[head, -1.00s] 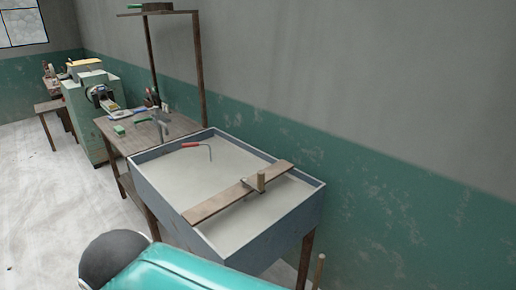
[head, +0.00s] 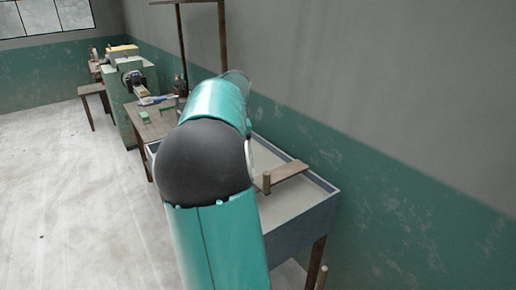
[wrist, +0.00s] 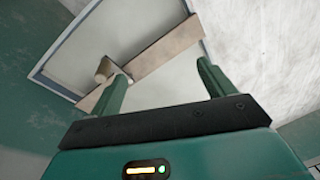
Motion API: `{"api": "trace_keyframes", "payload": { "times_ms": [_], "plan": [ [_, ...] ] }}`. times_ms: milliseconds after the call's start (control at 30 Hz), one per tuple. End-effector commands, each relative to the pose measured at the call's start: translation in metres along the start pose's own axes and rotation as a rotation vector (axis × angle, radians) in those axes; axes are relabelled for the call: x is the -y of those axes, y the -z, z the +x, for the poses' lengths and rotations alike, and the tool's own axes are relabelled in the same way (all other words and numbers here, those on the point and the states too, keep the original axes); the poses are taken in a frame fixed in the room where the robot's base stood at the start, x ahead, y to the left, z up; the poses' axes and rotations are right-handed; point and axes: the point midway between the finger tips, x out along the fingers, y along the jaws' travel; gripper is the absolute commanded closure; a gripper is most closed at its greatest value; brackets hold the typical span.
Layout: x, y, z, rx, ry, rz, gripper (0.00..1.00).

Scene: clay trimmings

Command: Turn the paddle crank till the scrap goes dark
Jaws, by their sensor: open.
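The grey-blue trough (head: 308,225) holds a pale, light grey fill, which also shows in the wrist view (wrist: 160,88). A brown board (wrist: 165,48) lies across the trough, with a short wooden peg (wrist: 105,68) standing up from it. In the head view the peg (head: 267,183) shows just right of my arm. My gripper (wrist: 161,78) is open and empty, fingers pointing toward the trough. Its left finger overlaps the board near the peg in the picture; I cannot tell whether they touch. The red-handled bent rod is hidden now. My arm covers much of the trough in the head view.
A wooden bench (head: 150,128) with small green blocks stands behind the trough. A pale green machine (head: 130,85) is farther back. A green-and-grey wall (head: 400,185) runs close along the right. The floor (head: 60,180) at left is clear.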

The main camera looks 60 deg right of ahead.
Motion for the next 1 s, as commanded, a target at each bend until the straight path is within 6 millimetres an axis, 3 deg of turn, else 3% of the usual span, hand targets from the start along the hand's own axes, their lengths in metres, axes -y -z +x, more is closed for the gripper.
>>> {"api": "trace_keyframes", "payload": {
  "times_ms": [33, 100, 200, 333, 633, 1000],
  "plan": [
    [-0.028, 0.014, 0.007, 0.014, -0.027, 0.039, 0.18],
    [-0.061, 0.028, 0.012, 0.031, -0.057, 0.08, 0.18],
    [-0.1, 0.041, 0.02, 0.056, -0.095, 0.12, 0.18],
    [-0.132, 0.05, 0.026, 0.078, -0.129, 0.146, 0.18],
    [-0.145, 0.052, 0.041, 0.089, -0.14, 0.152, 0.18],
    [-0.152, 0.047, 0.09, 0.09, -0.14, 0.15, 0.18]
  ]
}}
